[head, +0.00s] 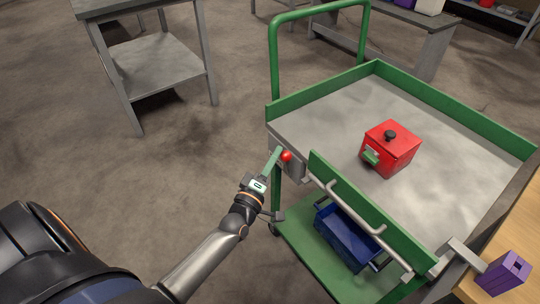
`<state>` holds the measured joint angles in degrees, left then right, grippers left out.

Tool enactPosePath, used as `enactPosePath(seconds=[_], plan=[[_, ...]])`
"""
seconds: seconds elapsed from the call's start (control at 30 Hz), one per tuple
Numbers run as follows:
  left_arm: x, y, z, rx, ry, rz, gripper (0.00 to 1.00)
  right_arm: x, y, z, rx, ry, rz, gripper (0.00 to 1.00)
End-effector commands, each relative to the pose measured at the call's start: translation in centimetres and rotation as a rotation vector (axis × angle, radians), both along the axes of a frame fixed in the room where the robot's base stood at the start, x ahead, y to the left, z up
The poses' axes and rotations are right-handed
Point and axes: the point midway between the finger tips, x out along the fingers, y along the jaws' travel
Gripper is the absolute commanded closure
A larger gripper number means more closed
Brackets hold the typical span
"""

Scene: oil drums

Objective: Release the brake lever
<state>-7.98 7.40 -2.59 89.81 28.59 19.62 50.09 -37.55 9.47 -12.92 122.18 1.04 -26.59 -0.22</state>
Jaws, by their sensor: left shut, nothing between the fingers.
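The brake lever shows as a round red knob (286,156) at the near left corner of the green-and-grey cart (305,128). It is beside a small grey plate on the cart's side. My left gripper (277,152) comes up from the lower left. Its narrow fingers are shut with nothing between them, and their tips are just left of the red knob. I cannot tell whether they touch it. The lever's shaft is mostly hidden or too small to make out. My right gripper is not in view.
A red box (401,143) with a black knob sits on the cart's top. A blue crate (346,238) is on the lower shelf. A purple block (504,272) stands on a wooden surface at right. A grey table (160,64) stands at back left. Floor between is clear.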

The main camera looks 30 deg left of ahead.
Motion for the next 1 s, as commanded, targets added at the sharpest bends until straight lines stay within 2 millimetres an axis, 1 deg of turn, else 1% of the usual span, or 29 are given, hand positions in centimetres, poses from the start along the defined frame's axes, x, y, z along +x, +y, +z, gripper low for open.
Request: enactPosePath(seconds=[0.1, 0.2, 0.53, 1.0], plan=[[-0.3, -0.8, 0.0, 0.081, -0.032, -0.001, 1.00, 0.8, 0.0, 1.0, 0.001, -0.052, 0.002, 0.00], [-0.5, -1.3, 0.0, 0.138, -0.054, -0.002, 1.00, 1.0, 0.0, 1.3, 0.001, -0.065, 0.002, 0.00], [-0.9, -2.3, 0.1, 0.134, -0.054, 0.001, 1.00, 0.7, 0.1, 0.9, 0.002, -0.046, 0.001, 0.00], [-1.0, -2.4, 0.1, 0.132, -0.054, 0.000, 1.00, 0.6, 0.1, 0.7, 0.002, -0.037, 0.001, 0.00]])
